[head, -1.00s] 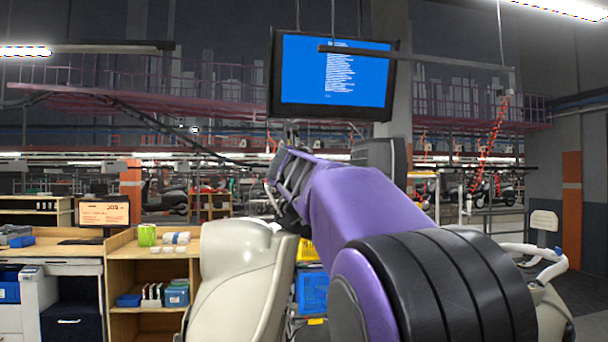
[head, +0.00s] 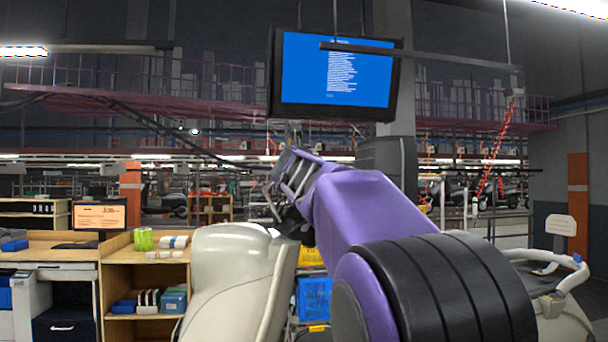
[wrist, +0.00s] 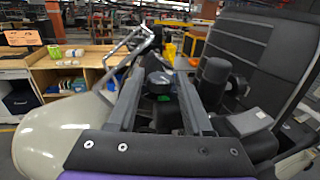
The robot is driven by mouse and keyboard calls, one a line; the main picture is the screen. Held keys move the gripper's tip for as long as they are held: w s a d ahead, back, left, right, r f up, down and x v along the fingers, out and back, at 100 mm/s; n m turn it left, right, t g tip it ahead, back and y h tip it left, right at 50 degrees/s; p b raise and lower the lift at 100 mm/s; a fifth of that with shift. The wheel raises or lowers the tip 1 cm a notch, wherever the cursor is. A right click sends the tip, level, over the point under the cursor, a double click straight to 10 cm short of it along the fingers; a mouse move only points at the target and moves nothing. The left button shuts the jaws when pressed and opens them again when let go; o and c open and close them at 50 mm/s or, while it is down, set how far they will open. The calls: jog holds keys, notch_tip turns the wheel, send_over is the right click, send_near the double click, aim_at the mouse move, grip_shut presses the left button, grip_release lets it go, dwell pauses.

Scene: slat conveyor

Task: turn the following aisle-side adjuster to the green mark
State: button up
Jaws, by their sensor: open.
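My gripper (wrist: 159,72) is open. In the wrist view its two dark fingers reach forward on either side of a dark round knob (wrist: 159,79), which looks like an adjuster. A small green patch (wrist: 164,98) shows just below the knob. I cannot tell whether the fingers touch the knob or where its pointer stands. In the head view my gripper (head: 290,190) is partly hidden by my purple arm, and the knob is not visible. A cream scooter body panel (head: 232,275) stands just left of the arm and also shows in the wrist view (wrist: 50,140).
A dark ribbed panel (wrist: 255,50) and a black cylinder (wrist: 213,83) stand close right of the fingers. Another scooter part with handlebars (head: 555,275) is at the right. A wooden shelf unit (head: 120,285) and blue crate (head: 311,298) are behind. A screen (head: 335,70) hangs overhead.

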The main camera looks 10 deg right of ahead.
grip_shut()
jog(key=shift+f, duration=0.1)
jog(key=shift+w+a+m+g+h, duration=0.1)
jog(key=shift+a+m+g+h, duration=0.2)
jog(key=shift+m+h, duration=0.55)
jog(key=shift+m+g+h+p, duration=0.4)
jog(key=shift+m+g+h, duration=0.15)
jog(key=shift+h, duration=0.6)
jog(key=shift+m+g+h, duration=0.75)
jog(key=shift+m+h, duration=0.25)
jog(key=shift+h, duration=0.3)
